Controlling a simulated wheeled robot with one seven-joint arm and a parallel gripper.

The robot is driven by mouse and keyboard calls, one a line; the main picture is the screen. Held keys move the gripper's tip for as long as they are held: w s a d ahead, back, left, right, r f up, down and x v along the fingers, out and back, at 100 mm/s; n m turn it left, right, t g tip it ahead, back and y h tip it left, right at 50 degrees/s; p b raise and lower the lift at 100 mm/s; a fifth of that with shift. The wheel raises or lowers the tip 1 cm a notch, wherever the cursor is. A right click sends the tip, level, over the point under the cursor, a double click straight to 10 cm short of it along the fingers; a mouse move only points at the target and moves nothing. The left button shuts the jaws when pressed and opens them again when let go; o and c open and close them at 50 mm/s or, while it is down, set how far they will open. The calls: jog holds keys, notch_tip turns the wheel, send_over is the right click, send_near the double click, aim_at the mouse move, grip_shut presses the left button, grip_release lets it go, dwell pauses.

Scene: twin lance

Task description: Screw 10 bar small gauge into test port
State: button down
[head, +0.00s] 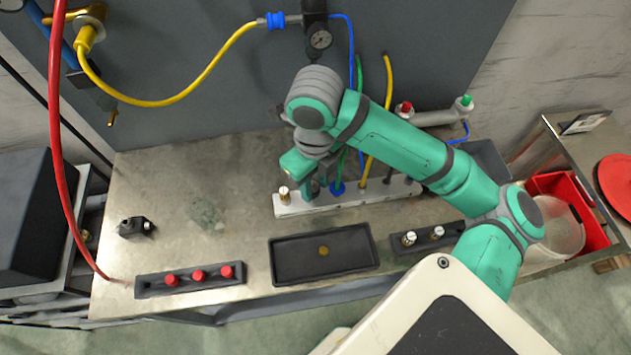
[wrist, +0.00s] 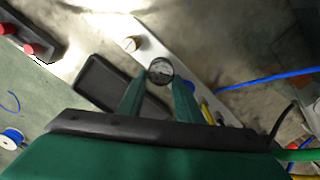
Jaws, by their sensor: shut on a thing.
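My gripper (wrist: 160,82) is shut on a small round gauge (wrist: 160,69) with a pale dial and dark rim. The dial faces the wrist camera between my two green fingertips. In the head view my gripper (head: 309,187) is low over the white port bar (head: 345,200), just right of a brass fitting with a pale top (head: 285,193) at its left end. The fitting also shows in the wrist view (wrist: 131,44). The gauge is hidden behind my arm in the head view. Its lower end is hidden, so I cannot tell whether it touches a port.
A black tray (head: 290,269) holds a small brass piece. The left tray (head: 150,290) holds red-capped parts; the right tray (head: 402,250) holds two pale-topped parts. Blue, green and yellow hoses run to the bar's middle. The left bench top (head: 185,185) is mostly clear.

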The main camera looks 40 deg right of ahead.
jog(key=m, duration=0.3)
jog(key=shift+w+d+r+m, duration=0.1)
jog(key=shift+w+d+m, duration=0.1)
jog(key=shift+d+m, duration=0.2)
jog(key=m, duration=0.4)
jog(key=shift+w+a, duration=0.1)
jog(key=shift+w, duration=0.05)
jog(key=m, duration=0.3)
jog(key=shift+w+a+m, duration=0.1)
jog(key=shift+m, duration=0.2)
jog(key=m, duration=0.4)
jog(key=shift+w+a, duration=0.1)
jog(key=c, duration=1.6)
grip_release()
jog(key=shift+m, duration=0.3)
jog(key=shift+o, duration=0.2)
jog(key=shift+a, duration=0.15)
jog(key=o, duration=0.6)
jog(key=shift+a, duration=0.1)
jog(key=shift+c, duration=0.2)
notch_tip(320, 180, up, 11)
jog(key=shift+f, duration=0.2)
